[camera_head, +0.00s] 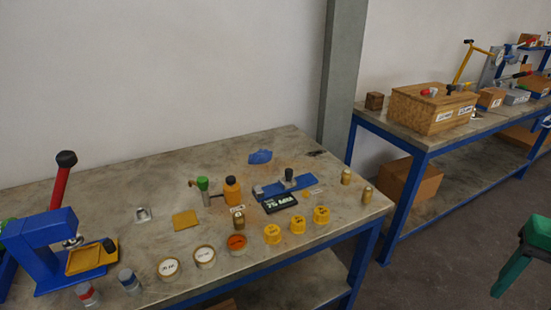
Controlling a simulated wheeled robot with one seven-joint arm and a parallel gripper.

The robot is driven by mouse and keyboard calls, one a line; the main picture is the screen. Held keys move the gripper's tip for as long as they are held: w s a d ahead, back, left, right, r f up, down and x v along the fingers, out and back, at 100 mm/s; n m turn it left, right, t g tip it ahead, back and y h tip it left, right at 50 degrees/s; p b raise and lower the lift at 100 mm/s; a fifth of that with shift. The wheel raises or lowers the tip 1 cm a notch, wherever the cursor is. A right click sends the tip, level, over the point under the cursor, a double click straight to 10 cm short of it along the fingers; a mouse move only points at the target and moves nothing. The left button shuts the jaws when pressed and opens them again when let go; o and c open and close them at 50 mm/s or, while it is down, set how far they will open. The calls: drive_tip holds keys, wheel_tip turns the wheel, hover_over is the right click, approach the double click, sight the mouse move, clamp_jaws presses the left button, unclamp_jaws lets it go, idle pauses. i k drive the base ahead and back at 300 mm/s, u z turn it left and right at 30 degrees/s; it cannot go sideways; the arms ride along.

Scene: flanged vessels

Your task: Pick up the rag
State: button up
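A flat blue piece with an uneven outline (260,157), which looks like the rag, lies near the back edge of the near workbench (120,190). A flat yellow square (185,220) lies farther left and nearer on the same bench; I cannot tell whether it is cloth or a pad. Nothing covers the blue piece. My gripper is not in view.
In front of the blue piece stand an orange bottle (232,190), a green-topped item (203,184) and a blue fixture (287,185). Yellow caps (298,226) and round tins (169,268) line the front. A blue press (45,245) stands left. A grey column (342,75) rises behind.

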sight(261, 156)
drive_tip(key=z, duration=0.05)
drive_tip(key=k, duration=0.55)
drive_tip(key=u, duration=0.1)
drive_tip(key=i, duration=0.65)
drive_tip(key=u, duration=0.55)
drive_tip(key=i, duration=0.85)
drive_tip(key=u, duration=0.45)
